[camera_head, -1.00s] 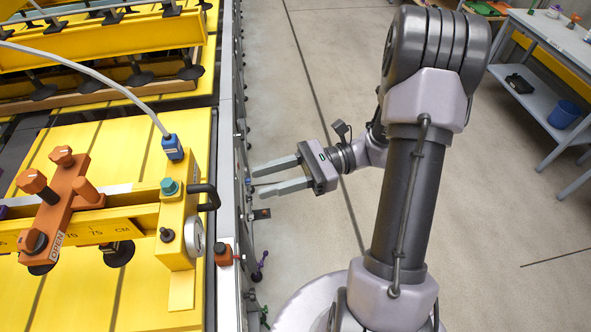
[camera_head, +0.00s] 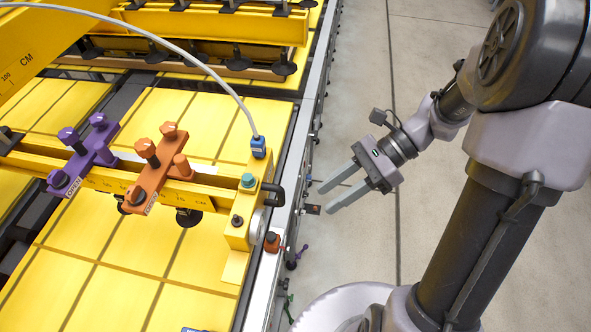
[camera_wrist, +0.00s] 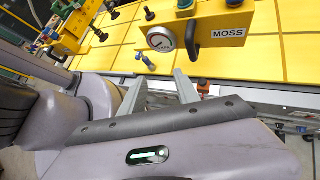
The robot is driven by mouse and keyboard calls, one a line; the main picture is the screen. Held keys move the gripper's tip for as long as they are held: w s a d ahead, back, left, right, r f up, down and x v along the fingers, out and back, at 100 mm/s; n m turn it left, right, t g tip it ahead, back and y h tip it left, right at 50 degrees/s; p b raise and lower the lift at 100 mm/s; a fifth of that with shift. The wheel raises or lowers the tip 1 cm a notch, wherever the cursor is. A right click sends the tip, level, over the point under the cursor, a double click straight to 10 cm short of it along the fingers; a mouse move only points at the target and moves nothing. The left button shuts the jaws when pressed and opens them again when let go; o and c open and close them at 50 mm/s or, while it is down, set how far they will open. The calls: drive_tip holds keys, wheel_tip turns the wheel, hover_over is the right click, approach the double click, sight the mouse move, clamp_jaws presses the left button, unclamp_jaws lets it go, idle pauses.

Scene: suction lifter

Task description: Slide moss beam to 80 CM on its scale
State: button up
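A yellow beam (camera_head: 205,189) with a CM scale runs across the left half of the head view, above yellow panels. An orange carriage (camera_head: 153,179) and a purple carriage (camera_head: 84,157), each with knobs and an OPEN label, sit on it. Its right end block (camera_head: 239,220) has a teal button and a black handle (camera_head: 272,193). The wrist view shows a MOSS label (camera_wrist: 228,33) beside a round gauge (camera_wrist: 161,39) and the handle. The scale readings at the carriages are too small to read. My gripper (camera_head: 325,200) is open and empty, right of the end block, apart from it.
A metal rail (camera_head: 288,227) edges the panels between the beam and my arm. A grey hose (camera_head: 190,55) arches over the beam to a blue connector (camera_head: 258,147). Another yellow beam (camera_head: 235,22) lies behind. Clear floor (camera_head: 440,60) extends right of the rail.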

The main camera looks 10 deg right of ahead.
sight(281, 194)
drive_tip(key=w+a+r+m+t+h+p, duration=0.1)
drive_tip(key=w+a+r+h+p, duration=0.15)
drive_tip(key=r, duration=0.25)
drive_tip(key=w+a+r+t+h+p, duration=0.1)
drive_tip(key=a+r+t+h+p, duration=0.1)
drive_tip(key=r+h+p, duration=0.3)
drive_tip(key=shift+y, duration=0.65)
drive_tip(key=b+x, duration=0.1)
drive_tip(key=x, duration=0.4)
drive_tip(key=b+x, duration=0.2)
drive_tip(key=x, duration=0.3)
drive_tip(key=d+b+x, duration=0.1)
drive_tip(key=x, duration=0.5)
drive_tip(key=shift+w+f+b, duration=0.3)
drive_tip(key=shift+w+b, duration=0.05)
drive_tip(key=shift+b, duration=0.05)
drive_tip(key=shift+a+f, duration=0.25)
drive_tip(key=shift+f, duration=0.1)
clamp_jaws()
drive_tip(key=shift+r, duration=0.1)
